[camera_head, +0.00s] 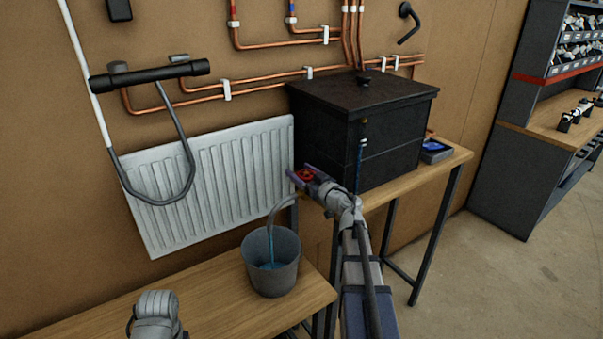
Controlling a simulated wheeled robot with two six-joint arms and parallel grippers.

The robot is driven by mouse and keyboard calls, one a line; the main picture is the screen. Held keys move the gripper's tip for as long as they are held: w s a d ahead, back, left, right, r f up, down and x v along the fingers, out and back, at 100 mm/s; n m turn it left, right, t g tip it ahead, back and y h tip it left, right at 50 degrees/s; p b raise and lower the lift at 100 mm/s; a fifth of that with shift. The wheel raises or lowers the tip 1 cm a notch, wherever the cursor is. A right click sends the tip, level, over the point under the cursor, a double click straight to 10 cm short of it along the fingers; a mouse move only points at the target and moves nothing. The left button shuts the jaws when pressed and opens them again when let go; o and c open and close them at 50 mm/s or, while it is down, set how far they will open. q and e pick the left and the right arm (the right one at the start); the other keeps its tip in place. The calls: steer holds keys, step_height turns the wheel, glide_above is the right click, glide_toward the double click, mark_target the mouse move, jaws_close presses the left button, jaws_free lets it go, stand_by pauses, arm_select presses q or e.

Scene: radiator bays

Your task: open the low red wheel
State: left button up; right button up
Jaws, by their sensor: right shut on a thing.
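The low red wheel (306,175) shows as a small red patch between the fingers of my right gripper (299,176), beside the right edge of the white radiator. My right gripper is shut on it, and the fingers and wrist hide much of the wheel. My right arm reaches up to it from the bottom of the view. A grey part of my left arm shows at the bottom left above the bench, but its gripper fingers are not visible.
A grey bucket (285,279) with a hose and blue water stands on the wooden bench (215,300). A black tank (335,140) sits on a table to the right, with a blue tray (434,151) beside it. The white radiator (225,175) and copper pipes (265,86) are on the wall.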

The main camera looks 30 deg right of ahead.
steer(key=o, duration=1.3)
steer(key=shift+s+d, duration=0.2)
steer(key=shift+s, duration=1.75)
steer(key=shift+s+d, duration=0.2)
steer(key=shift+s, duration=1.7)
